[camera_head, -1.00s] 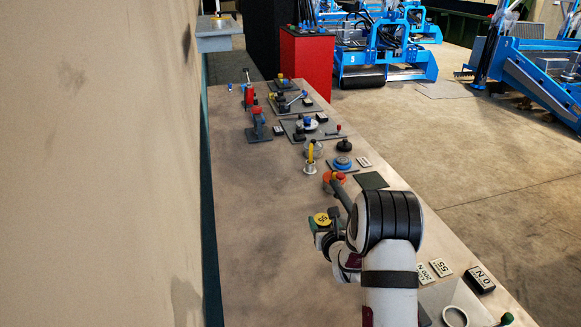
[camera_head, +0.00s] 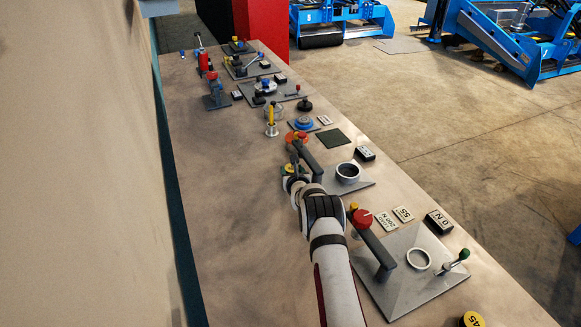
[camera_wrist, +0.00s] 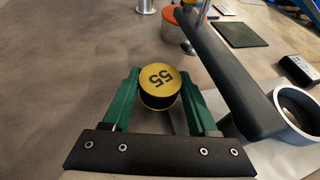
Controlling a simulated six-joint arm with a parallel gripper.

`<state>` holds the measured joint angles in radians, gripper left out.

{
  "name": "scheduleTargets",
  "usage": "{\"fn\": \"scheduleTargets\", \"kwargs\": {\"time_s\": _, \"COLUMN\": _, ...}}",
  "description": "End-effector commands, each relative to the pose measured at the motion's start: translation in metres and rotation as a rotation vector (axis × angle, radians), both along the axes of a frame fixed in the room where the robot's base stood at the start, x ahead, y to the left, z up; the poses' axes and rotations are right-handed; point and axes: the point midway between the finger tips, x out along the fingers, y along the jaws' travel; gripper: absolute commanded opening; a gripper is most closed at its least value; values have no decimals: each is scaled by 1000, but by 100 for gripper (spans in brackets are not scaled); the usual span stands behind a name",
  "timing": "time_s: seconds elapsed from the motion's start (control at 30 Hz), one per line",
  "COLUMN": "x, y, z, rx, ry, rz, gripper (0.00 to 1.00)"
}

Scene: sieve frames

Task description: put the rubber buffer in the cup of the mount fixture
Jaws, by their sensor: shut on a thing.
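My gripper (camera_wrist: 160,86) is shut on the rubber buffer (camera_wrist: 160,84), a short black cylinder with a yellow top marked 55. Its green fingers sit on either side of it. In the head view my gripper (camera_head: 294,180) and the buffer (camera_head: 287,168) are left of a grey plate fixture with a ring-shaped cup (camera_head: 347,171); this cup also shows at the right of the wrist view (camera_wrist: 300,112). The cup looks empty. A black bar (camera_wrist: 228,72) lies between buffer and cup. A second similar fixture has a pale ring cup (camera_head: 418,259). I cannot tell which is the mount fixture.
Labels (camera_head: 385,222) and a black 0 N block (camera_head: 439,221) lie near the second fixture. Another yellow-topped piece marked 45 (camera_head: 472,320) is at the bottom edge. An orange-red part (camera_head: 296,137) and a metal post (camera_head: 271,128) stand beyond my gripper. The bench's left side is clear.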

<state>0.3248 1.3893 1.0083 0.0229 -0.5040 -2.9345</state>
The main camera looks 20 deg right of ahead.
Motion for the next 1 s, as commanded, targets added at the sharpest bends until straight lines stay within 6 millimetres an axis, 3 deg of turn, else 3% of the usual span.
{"fn": "scheduleTargets", "kwargs": {"time_s": 0.33, "x": 33, "y": -9, "z": 0, "rx": 0, "ry": -2, "rz": -1, "gripper": 0}}
{"fn": "scheduleTargets", "kwargs": {"time_s": 0.5, "x": 32, "y": -9, "z": -14, "rx": 0, "ry": -1, "rz": 0, "gripper": 0}}
{"fn": "scheduleTargets", "kwargs": {"time_s": 0.87, "x": 32, "y": -9, "z": -17, "rx": 0, "ry": -2, "rz": 1, "gripper": 0}}
{"fn": "scheduleTargets", "kwargs": {"time_s": 0.9, "x": 32, "y": -9, "z": -17, "rx": 0, "ry": -2, "rz": 1, "gripper": 66}}
{"fn": "scheduleTargets", "kwargs": {"time_s": 1.0, "x": 32, "y": -9, "z": -17, "rx": 0, "ry": -2, "rz": 1, "gripper": 84}}
